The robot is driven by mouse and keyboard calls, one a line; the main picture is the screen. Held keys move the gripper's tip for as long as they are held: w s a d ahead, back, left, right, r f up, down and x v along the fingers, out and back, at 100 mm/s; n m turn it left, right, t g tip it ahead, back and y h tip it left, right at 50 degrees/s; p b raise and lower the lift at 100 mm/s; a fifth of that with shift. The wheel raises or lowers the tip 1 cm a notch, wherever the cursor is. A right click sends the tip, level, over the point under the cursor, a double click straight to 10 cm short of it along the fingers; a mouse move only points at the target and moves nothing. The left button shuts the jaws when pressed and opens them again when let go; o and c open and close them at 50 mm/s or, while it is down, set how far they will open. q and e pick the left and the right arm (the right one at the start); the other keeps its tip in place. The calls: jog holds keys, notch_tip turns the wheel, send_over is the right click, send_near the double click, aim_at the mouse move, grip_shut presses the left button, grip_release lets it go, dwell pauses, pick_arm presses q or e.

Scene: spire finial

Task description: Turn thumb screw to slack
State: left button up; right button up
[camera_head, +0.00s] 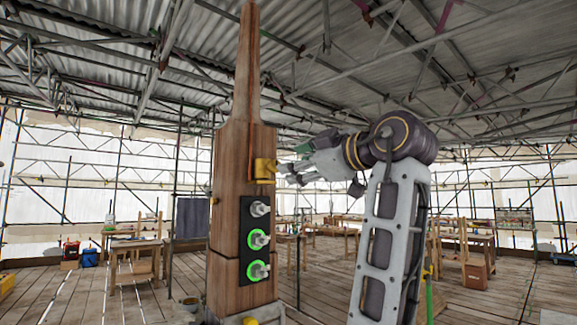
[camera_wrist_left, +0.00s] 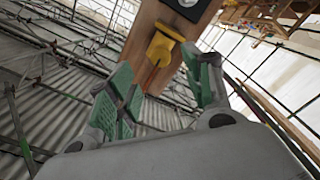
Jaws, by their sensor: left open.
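A yellow fitting, which looks like the thumb screw (camera_head: 264,170), sticks out from the right side of the upright wooden spire (camera_head: 232,190). It also shows in the left wrist view (camera_wrist_left: 163,46), beyond my fingertips. My left gripper (camera_head: 288,173) is open and reaches toward it from the right. In the left wrist view the green-padded fingers (camera_wrist_left: 165,85) are spread apart, with the yellow fitting in line with the gap between them. A small space seems to separate the fingertips from it. Nothing is held. My right gripper is not in view.
Below the fitting, a black plate (camera_head: 246,228) carries three silver studs, the lower two ringed in bright green. Another yellow part (camera_head: 250,321) shows at the spire's foot. Workbenches (camera_head: 135,262) and scaffolding stand well behind.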

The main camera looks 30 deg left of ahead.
pick_arm(q)
jog(key=v, duration=0.2)
jog(key=shift+s+d, duration=0.15)
jog(key=shift+d, duration=0.25)
dwell(0.5)
